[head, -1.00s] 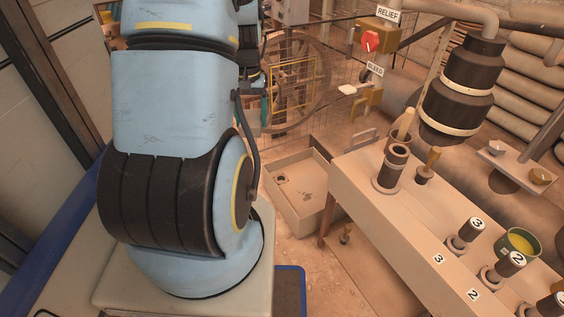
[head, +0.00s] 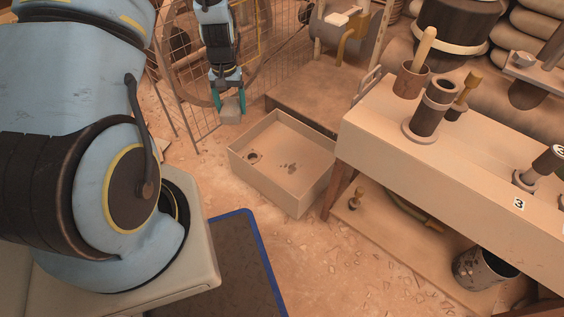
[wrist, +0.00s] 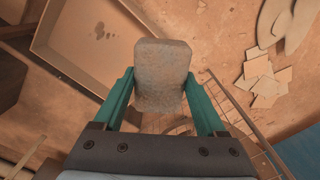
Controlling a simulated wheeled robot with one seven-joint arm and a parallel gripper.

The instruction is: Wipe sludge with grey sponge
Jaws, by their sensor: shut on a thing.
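My gripper (head: 229,97) hangs pointing down at the upper middle of the head view, left of and above the tray. Its teal fingers are shut on the grey sponge (head: 231,112), a worn, speckled block. In the wrist view the sponge (wrist: 162,70) sits between the two fingers and sticks out past their tips. Dark sludge spots (head: 289,167) lie on the floor of a shallow beige tray (head: 262,180). The wrist view also shows the spots (wrist: 103,32) at upper left. The sponge is apart from them.
A round drain hole (head: 252,156) is in the tray. A beige bench (head: 440,150) with upright pipes and a wooden-handled brush (head: 425,48) stands to the right. A wire mesh guard (head: 190,90) stands behind my gripper. A bucket (head: 480,268) sits below the bench.

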